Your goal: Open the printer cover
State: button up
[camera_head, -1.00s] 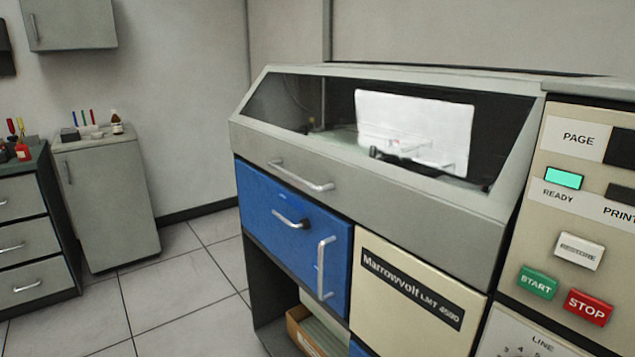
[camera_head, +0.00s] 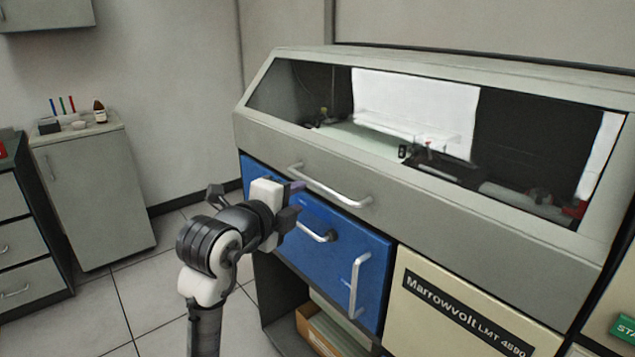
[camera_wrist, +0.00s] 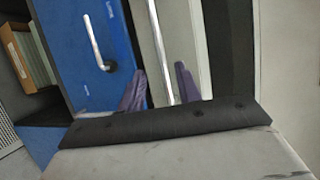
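The printer cover (camera_head: 500,212) is the grey slanted lid with a large window, and it is down over the printer. Its silver bar handle (camera_head: 335,188) is on the grey front below the window. My gripper (camera_head: 296,191) is in front of the printer, close to the left end of this handle. In the wrist view my gripper's two purple fingers (camera_wrist: 160,84) are apart, and the cover handle (camera_wrist: 158,40) runs through the gap between them in the picture. I cannot tell whether they touch it. My gripper is open and empty.
A blue panel (camera_head: 350,245) with a short handle and an upright bar handle lies just below the cover. A cream panel labelled Marrowvolt (camera_head: 450,325) is to its right. A grey cabinet (camera_head: 95,200) stands at the left, with open floor between.

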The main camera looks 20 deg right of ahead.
aim_at(316, 186)
jog(key=p+x, duration=0.2)
jog(key=x, duration=0.8)
jog(key=shift+w+d, duration=0.1)
jog(key=shift+w, duration=0.1)
grip_shut()
jog(key=shift+r, duration=0.1)
